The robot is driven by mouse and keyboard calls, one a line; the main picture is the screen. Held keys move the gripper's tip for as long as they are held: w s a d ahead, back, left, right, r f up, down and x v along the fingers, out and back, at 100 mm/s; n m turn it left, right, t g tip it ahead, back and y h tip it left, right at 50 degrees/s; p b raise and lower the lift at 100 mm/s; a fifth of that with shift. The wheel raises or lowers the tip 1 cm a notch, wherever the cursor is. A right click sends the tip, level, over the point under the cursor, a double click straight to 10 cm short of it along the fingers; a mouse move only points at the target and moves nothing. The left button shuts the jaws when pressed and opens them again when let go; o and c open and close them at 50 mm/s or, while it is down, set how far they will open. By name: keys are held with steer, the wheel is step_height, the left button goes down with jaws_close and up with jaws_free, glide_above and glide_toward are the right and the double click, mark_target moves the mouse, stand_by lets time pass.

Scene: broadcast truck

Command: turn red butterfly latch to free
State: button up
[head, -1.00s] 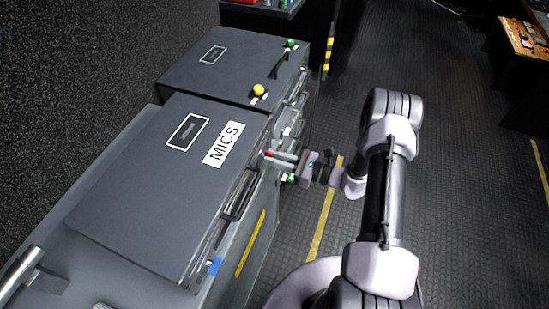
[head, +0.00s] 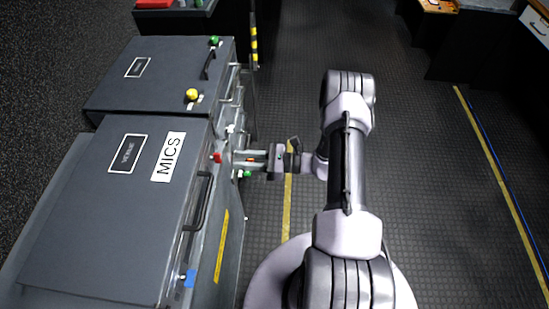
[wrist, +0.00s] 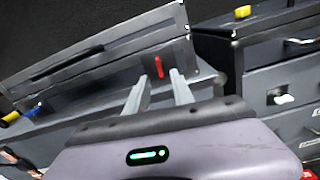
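The red butterfly latch (head: 217,157) is on the front face of the dark MICS case (head: 90,215), near its far corner. In the wrist view the latch (wrist: 158,66) is a small, nearly upright red bar just below the lid seam. My gripper (head: 237,158) is at the right of the latch in the head view, with a small gap between the fingertips and the latch. In the wrist view my gripper (wrist: 159,78) is open, its two fingers apart and the latch showing between and just beyond their tips. Nothing is held.
A second dark case (head: 160,70) with a yellow knob (head: 192,95) and a green knob (head: 214,41) stands beyond. A blue latch (head: 188,278) is at the MICS case's near end. A black handle (head: 203,203) juts between. The floor to the right is free.

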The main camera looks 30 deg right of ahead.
steer(key=p+v, duration=0.1)
steer(key=v, duration=1)
steer(key=shift+s+d, duration=0.1)
